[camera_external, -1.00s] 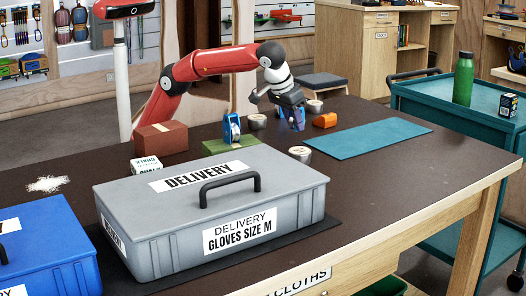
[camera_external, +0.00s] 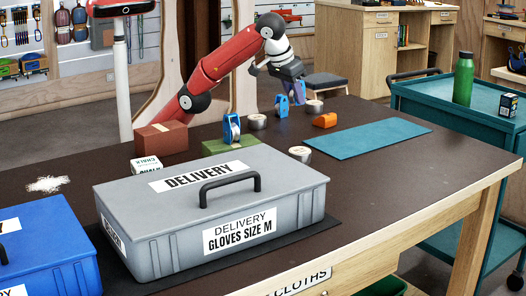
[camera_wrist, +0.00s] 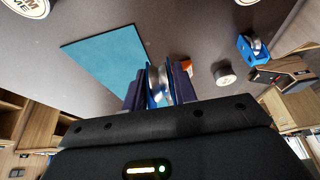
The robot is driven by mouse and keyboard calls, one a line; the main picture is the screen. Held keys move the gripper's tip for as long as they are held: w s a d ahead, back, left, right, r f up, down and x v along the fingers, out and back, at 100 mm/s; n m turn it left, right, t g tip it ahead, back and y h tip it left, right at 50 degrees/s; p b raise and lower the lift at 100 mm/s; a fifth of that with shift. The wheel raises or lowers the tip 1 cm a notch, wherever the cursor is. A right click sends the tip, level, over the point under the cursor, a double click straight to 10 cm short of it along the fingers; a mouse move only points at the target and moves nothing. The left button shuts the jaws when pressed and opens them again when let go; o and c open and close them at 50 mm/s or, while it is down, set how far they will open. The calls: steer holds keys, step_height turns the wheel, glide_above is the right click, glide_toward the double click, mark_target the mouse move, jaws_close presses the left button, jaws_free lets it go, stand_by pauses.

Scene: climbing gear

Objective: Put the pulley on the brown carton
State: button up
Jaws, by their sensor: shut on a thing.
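My gripper (camera_external: 293,91) is shut on a blue pulley (camera_external: 283,106) with a metal wheel and holds it above the table. In the wrist view the pulley (camera_wrist: 158,86) sits between the fingers of my gripper (camera_wrist: 157,90). The brown carton (camera_external: 162,138) stands on the table to the left of my gripper, beyond the grey box. Its top carries a pale label, and nothing else shows on it.
A second blue pulley (camera_external: 232,128) stands on a green block (camera_external: 230,147) between the carton and my gripper. Tins (camera_external: 300,154) and an orange item (camera_external: 325,120) are nearby. A grey delivery box (camera_external: 210,215) fills the front. A teal mat (camera_external: 368,141) lies bare at right.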

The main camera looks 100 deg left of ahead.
steer(key=s+d+r+m+t+h+b, duration=0.1)
steer(key=s+d+r+m+b, duration=0.15)
steer(key=s+d+m, duration=0.35)
steer(key=m+g+h+b, duration=0.1)
steer(key=m+h+b, duration=0.4)
steer(key=m, duration=0.7)
glide_above(160, 128)
steer(key=s+a, duration=0.1)
steer(key=shift+a+f, duration=0.15)
steer(key=shift+f, duration=0.6)
steer(key=shift+f+b, duration=0.85)
steer(key=shift+f, duration=1.05)
steer(key=shift+f, duration=0.2)
steer(key=o, duration=1)
